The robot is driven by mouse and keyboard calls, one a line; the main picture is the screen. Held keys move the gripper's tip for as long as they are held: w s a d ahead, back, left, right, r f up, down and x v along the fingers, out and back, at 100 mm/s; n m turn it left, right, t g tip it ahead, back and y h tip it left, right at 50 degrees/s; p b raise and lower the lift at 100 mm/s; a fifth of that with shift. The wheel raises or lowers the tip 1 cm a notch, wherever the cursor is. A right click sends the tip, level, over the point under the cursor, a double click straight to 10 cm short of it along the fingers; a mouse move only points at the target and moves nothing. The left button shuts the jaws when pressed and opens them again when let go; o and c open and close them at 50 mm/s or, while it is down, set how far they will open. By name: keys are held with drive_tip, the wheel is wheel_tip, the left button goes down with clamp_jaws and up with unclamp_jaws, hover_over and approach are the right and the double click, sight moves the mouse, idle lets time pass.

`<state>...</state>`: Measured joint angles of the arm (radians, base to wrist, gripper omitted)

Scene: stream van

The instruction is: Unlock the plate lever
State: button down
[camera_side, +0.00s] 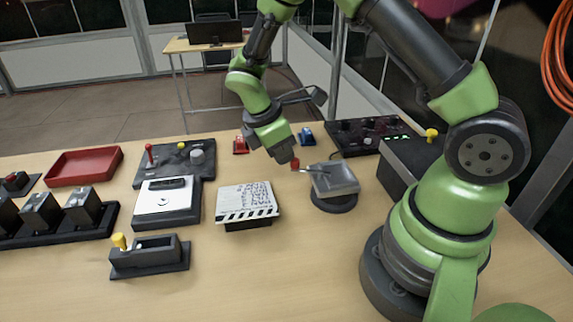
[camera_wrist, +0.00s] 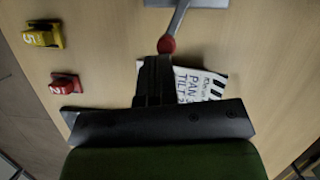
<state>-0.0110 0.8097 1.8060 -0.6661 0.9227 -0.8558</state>
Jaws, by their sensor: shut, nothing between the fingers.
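The plate device is a grey tilted plate (camera_side: 335,180) on a round dark base (camera_side: 333,201), left of my arm's base. Its grey lever (camera_side: 312,170) sticks out to the left and ends in a red knob (camera_side: 295,163). In the wrist view the lever (camera_wrist: 178,18) comes down from the plate's edge (camera_wrist: 185,3) to the red knob (camera_wrist: 167,45). My gripper (camera_side: 286,158) is shut and empty, right beside the knob. In the wrist view the shut fingertips (camera_wrist: 156,62) lie just below the knob; whether they touch it I cannot tell.
A clapper-like board (camera_side: 246,201) with writing lies left of the plate. A dark control panel (camera_side: 367,136) stands behind it. Small red (camera_side: 240,145) and blue (camera_side: 306,136) pieces lie farther back. A white box (camera_side: 166,201) stands left. The table front is clear.

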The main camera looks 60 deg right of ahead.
drive_tip(key=shift+w+d+m+g+y, duration=0.25)
drive_tip(key=shift+d+m, duration=0.45)
drive_tip(key=shift+m, duration=0.4)
drive_tip(key=shift+w+d+m+g+y, duration=0.1)
drive_tip(key=shift+d+m+g+y, duration=0.25)
drive_tip(key=shift+d+m, duration=0.55)
idle(1.6)
drive_tip(key=shift+s+d+m+y, duration=0.1)
drive_tip(key=shift+d+m+y, duration=0.25)
drive_tip(key=shift+m, duration=0.6)
drive_tip(key=shift+s+d+m+y, duration=0.15)
drive_tip(key=shift+d+m, duration=0.3)
drive_tip(key=shift+m, duration=0.5)
idle(2.3)
